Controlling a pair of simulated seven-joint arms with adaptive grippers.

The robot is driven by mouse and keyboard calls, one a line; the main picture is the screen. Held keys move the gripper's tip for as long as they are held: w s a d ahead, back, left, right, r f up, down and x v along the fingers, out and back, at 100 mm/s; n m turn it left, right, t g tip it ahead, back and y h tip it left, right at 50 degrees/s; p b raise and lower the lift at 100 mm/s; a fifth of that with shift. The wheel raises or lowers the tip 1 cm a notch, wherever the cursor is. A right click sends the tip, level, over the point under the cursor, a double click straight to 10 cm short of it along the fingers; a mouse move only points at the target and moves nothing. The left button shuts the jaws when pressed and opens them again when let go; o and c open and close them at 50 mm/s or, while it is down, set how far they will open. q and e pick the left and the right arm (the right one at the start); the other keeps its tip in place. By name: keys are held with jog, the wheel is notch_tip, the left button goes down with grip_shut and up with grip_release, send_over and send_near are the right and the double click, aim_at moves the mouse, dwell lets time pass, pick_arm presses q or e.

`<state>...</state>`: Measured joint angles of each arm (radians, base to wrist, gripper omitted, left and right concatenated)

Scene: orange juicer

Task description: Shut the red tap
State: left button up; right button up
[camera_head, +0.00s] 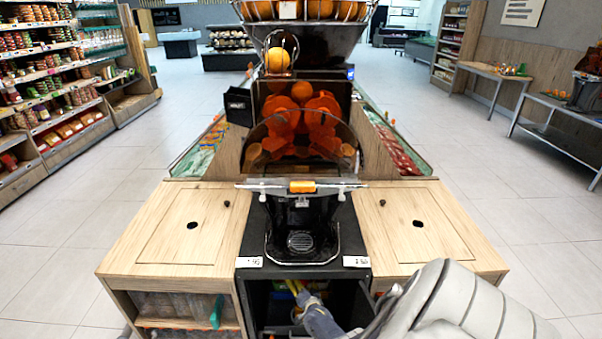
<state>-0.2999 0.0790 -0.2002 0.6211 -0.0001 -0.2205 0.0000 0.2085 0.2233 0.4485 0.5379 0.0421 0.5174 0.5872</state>
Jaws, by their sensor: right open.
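The orange juicer (301,130) stands in the middle, with orange rotors behind a clear cover. A small orange piece (302,186) sits at the centre of the bar across its front, above the black spout area and drip tray (301,241). I cannot make out a clearly red tap; whether the orange piece is its handle, I cannot tell. My right arm comes in from the lower right. My right gripper (300,292) is low, at the open dark compartment below the drip tray, well below the orange piece. It is open; its fingertips are small and partly unclear. My left gripper is out of view.
The juicer stand has wooden counters on the left (190,225) and right (418,225), both bare apart from small dark holes and knobs. The dark cabinet frame (243,300) surrounds my right gripper closely. Shop shelves (50,75) stand far off left.

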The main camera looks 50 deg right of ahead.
jog(key=shift+w+d+f, duration=0.15)
jog(key=shift+w+d, duration=0.2)
jog(key=shift+w, duration=0.05)
dwell(0.4)
jog(key=c, duration=1.2)
jog(key=shift+c, duration=0.3)
jog(key=n+g, duration=0.1)
jog(key=n, duration=0.1)
jog(key=shift+w+a+n+g+h, duration=0.1)
jog(key=shift+n+g+h, duration=0.2)
jog(key=shift+g+h, duration=0.1)
jog(key=shift+n+g+h, duration=0.6)
jog(key=shift+n+g, duration=0.2)
jog(key=shift+n, duration=0.6)
